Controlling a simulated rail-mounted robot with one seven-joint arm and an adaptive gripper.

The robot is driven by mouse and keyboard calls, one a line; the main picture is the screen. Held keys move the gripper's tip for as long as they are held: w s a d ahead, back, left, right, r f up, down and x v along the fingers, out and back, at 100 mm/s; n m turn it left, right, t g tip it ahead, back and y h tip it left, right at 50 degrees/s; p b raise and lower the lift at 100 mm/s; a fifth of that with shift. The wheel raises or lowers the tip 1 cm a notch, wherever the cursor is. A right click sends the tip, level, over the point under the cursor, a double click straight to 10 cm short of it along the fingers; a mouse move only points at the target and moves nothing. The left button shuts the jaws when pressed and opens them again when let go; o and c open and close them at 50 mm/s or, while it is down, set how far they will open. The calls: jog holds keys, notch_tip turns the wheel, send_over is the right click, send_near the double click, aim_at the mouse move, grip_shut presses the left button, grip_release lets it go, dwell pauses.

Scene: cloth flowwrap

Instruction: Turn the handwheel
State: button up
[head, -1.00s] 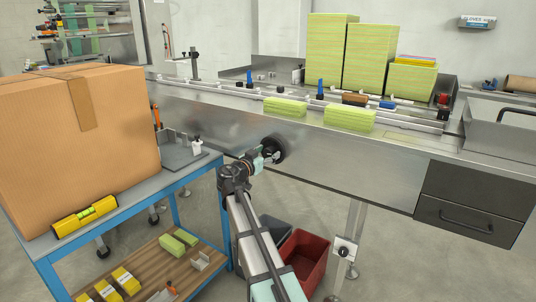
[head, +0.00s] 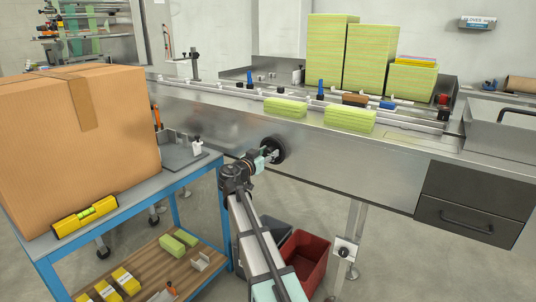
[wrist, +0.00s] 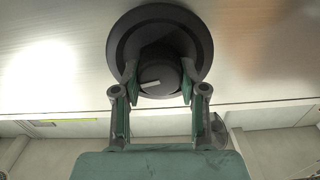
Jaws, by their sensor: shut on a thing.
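The handwheel (head: 279,148) is a dark round wheel on the steel front panel of the machine. In the wrist view the handwheel (wrist: 130,35) shows as a broad black disc with a raised round hub (wrist: 158,72). The hub carries a short white mark, tilted slightly from level. My gripper (head: 268,154) reaches the wheel from the front. In the wrist view my gripper (wrist: 158,86) has one finger on each side of the hub and is shut on it. The exact contact at the fingertips is partly hidden.
A blue-framed cart (head: 120,203) with a large cardboard box (head: 80,130) stands left of my arm. A yellow level (head: 85,214) lies on the cart. A red bin (head: 305,255) sits on the floor below. Green cloth stacks (head: 349,120) lie on the machine above the wheel.

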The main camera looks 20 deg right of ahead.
jog(key=n, duration=0.4)
jog(key=shift+w+r, duration=0.1)
jog(key=shift+w, duration=0.05)
jog(key=n, duration=0.4)
jog(key=n+p, duration=0.2)
jog(key=n, duration=0.1)
jog(key=shift+w, duration=0.1)
jog(key=shift+n+p, duration=0.9)
jog(key=shift+n, duration=1.3)
jog(key=o, duration=1.1)
jog(key=shift+f, duration=0.2)
jog(key=shift+o, duration=0.2)
